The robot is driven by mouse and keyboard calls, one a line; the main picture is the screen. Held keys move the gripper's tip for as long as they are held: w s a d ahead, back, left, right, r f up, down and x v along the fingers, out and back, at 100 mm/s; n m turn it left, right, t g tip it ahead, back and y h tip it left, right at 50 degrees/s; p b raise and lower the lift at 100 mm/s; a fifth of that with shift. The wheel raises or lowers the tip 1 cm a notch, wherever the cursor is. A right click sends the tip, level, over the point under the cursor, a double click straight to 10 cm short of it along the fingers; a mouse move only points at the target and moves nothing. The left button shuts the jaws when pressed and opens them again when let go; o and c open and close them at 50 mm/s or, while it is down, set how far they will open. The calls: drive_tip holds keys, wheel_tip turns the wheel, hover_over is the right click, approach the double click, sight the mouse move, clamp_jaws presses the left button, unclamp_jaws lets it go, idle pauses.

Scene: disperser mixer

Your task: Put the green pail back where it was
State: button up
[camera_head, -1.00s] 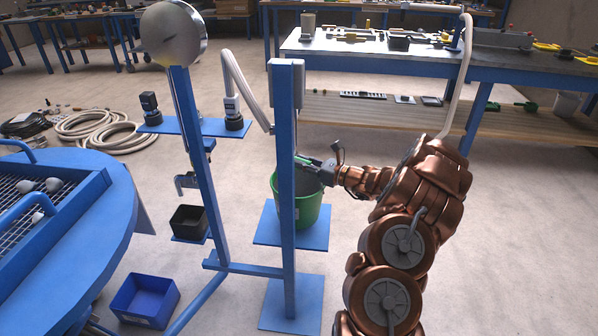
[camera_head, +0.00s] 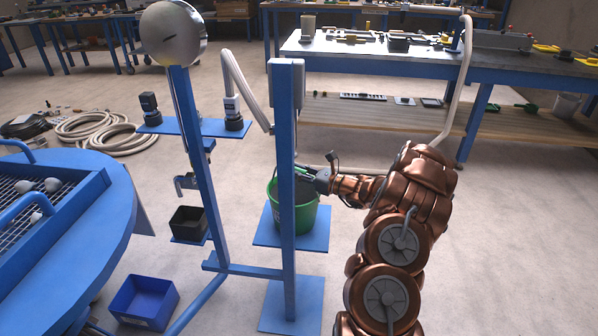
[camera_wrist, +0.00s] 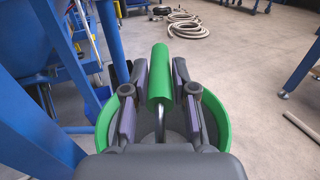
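The green pail (camera_head: 305,216) is upright over the lower blue shelf plate (camera_head: 262,236) of the blue stand. Its base looks at or very near the plate; I cannot tell if it touches. The stand's post hides part of the pail's left side. My gripper (camera_head: 308,174) is at the pail's top, reaching in from the right. In the wrist view, my gripper's fingers (camera_wrist: 160,82) close from both sides on the pail's green handle grip (camera_wrist: 160,70). The pail's rim and wall (camera_wrist: 219,122) show around and below the fingers.
The blue post (camera_head: 286,130) stands close to my gripper. A black bin (camera_head: 188,222) sits on another plate at left, and a blue bin (camera_head: 144,300) is on the floor. A round blue-topped machine (camera_head: 75,235) is at far left.

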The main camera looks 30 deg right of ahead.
drive_tip(key=shift+o, duration=1.3)
drive_tip(key=shift+r, duration=0.1)
drive_tip(key=shift+s+d+r, duration=0.1)
drive_tip(key=shift+s+d, duration=0.05)
drive_tip(key=shift+s, duration=0.05)
drive_tip(key=p+v, duration=0.1)
drive_tip(key=v, duration=1)
drive_tip(key=shift+s, duration=0.3)
